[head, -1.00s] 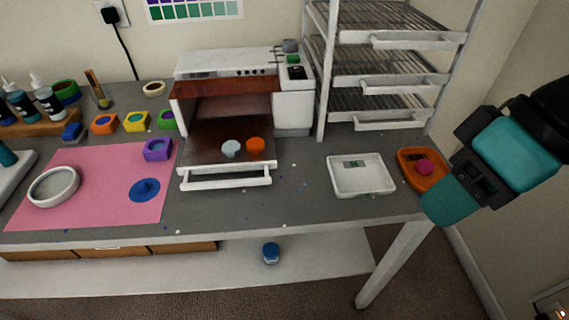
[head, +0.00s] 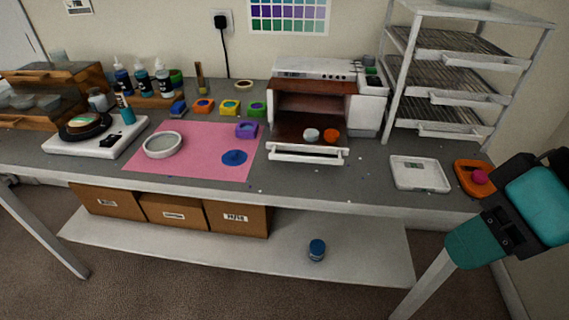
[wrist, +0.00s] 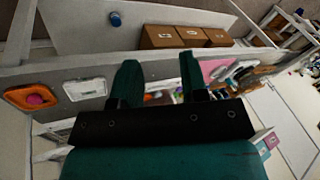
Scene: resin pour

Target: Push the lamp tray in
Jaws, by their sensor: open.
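The curing lamp (head: 315,71) is a white box with an open front on the bench. Its lamp tray (head: 306,154) is pulled out toward the front, with a white handle bar along its front edge. A pale round piece (head: 311,135) and an orange one (head: 331,135) lie on the tray. My gripper (wrist: 158,75) is open and empty, its two teal fingers apart in the wrist view. In the head view my teal gripper is at the right, in front of the bench, well away from the tray.
A white scale (head: 419,174) and an orange dish (head: 474,178) with a pink piece lie right of the tray. A wire rack (head: 455,75) stands behind them. A pink mat (head: 195,165) with a white ring lies left. A blue jar (head: 317,250) is on the lower shelf.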

